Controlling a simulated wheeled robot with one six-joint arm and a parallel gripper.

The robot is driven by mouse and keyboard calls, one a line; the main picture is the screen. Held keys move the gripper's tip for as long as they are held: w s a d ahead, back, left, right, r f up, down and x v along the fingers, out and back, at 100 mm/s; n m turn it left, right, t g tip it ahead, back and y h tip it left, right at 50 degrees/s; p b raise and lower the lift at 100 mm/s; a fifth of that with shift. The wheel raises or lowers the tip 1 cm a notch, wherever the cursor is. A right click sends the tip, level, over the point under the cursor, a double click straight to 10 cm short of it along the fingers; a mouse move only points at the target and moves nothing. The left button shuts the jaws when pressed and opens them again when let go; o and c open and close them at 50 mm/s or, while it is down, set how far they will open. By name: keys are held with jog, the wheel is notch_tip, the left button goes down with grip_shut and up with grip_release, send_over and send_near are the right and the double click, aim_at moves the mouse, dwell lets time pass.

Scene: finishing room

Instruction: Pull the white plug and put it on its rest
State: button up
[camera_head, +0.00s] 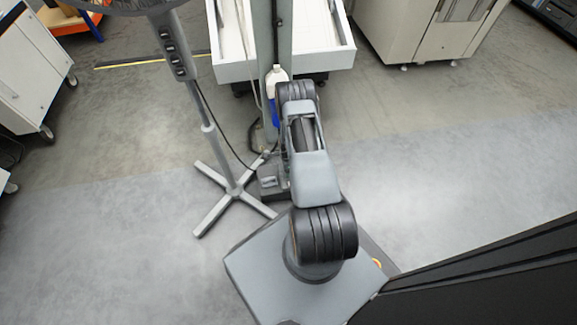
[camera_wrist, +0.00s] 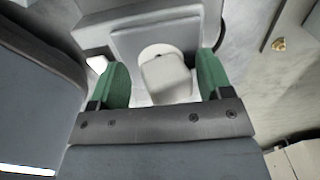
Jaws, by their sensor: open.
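In the wrist view the white plug (camera_wrist: 168,80) is a blocky white body in front of a round white socket face (camera_wrist: 157,50) on a grey housing (camera_wrist: 150,28). My gripper (camera_wrist: 162,60) is open, with one green finger on each side of the plug. Gaps show between the plug and both fingers. The plug looks seated at the socket, though its far end is hidden. In the head view my arm hides the gripper, the plug and the socket. I cannot make out the plug's rest in either view.
A grey post (camera_head: 284,40) stands beyond my arm, with a white and blue bottle (camera_head: 277,76) by it. A fan stand (camera_head: 234,185) with crossed feet is at left. A white tray cart (camera_head: 235,68) is behind. Floor at right is clear.

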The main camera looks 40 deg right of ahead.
jog(key=c, duration=1.1)
dwell(0.3)
jog(key=shift+r, duration=0.2)
jog(key=shift+c, duration=0.5)
jog(key=shift+r+p, duration=1.1)
jog(key=shift+r, duration=0.25)
